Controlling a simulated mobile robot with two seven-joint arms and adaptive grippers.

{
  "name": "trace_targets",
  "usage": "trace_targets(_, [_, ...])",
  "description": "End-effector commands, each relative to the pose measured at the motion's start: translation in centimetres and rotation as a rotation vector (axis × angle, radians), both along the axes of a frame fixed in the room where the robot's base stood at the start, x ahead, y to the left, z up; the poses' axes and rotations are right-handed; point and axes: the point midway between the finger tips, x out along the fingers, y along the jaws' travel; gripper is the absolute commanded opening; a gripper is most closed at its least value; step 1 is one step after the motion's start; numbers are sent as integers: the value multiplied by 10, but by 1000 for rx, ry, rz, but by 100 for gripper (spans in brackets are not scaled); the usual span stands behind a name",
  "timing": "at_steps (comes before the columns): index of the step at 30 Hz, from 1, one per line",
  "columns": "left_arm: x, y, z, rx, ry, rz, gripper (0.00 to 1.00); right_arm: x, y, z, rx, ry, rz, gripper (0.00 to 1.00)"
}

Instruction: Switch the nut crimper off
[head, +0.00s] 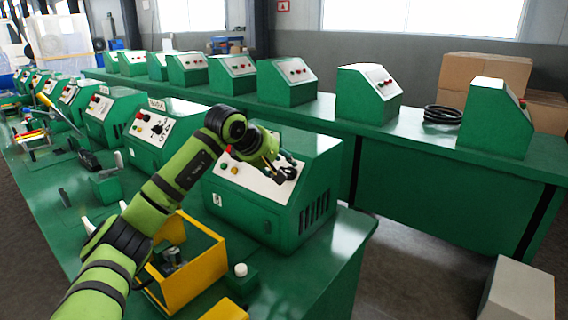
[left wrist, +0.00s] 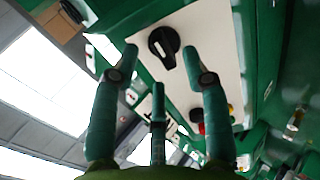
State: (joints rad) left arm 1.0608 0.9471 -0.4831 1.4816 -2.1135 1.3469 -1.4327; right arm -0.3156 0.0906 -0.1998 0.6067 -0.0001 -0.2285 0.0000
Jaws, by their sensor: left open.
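A green control box (head: 273,225) with a sloped white panel stands at the near end of the left bench. I cannot read a name on it, so I cannot tell for sure that it is the nut crimper. Its panel (left wrist: 195,28) carries a black rotary knob (left wrist: 164,46), plus red and yellow buttons lower down. My left gripper (head: 275,172) is over the right part of this panel. In the left wrist view its teal fingers are spread, with the knob beyond and between the tips, apparently untouched. My right gripper is not in view.
A yellow open-topped fixture (head: 205,262) stands in front of the box, below my left arm. Similar green boxes, one with a knob panel (head: 152,128), line the left bench and the back bench (head: 420,140). Cardboard boxes (head: 485,75) stand at the back right.

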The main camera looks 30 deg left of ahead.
Motion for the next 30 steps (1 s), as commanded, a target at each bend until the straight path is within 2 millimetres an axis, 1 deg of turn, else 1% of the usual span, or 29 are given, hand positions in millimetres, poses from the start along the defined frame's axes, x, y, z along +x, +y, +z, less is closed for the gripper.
trace_targets(1, [5, -1, -4, -3, 3, -1, 46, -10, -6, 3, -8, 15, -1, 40])
trace_targets(2, [8, -1, -7, -3, 3, 0, 46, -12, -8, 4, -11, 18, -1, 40])
trace_targets(4, [13, -2, -11, -2, 1, -1, 46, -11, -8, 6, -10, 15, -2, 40])
trace_targets(7, [17, -2, -15, -2, 1, -1, 46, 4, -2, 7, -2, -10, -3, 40])
trace_targets(10, [18, -2, -17, -1, -1, -1, 46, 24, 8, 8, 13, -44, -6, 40])
trace_targets(12, [18, -2, -17, -1, -1, -1, 46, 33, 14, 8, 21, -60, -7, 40])
trace_targets(15, [18, -2, -17, -1, -1, -1, 46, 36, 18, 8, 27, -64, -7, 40])
trace_targets(17, [18, -2, -17, -1, -1, -1, 22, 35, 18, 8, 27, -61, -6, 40])
trace_targets(18, [18, -2, -17, -1, -1, -1, 6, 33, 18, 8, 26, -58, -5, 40])
trace_targets(19, [18, -2, -17, -1, -1, -1, 0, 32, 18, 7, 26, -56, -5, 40])
trace_targets(27, [18, -2, -17, -4, 0, 2, 0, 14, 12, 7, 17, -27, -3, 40])
trace_targets(30, [18, -2, -17, -14, 1, 11, 0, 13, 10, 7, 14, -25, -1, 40])
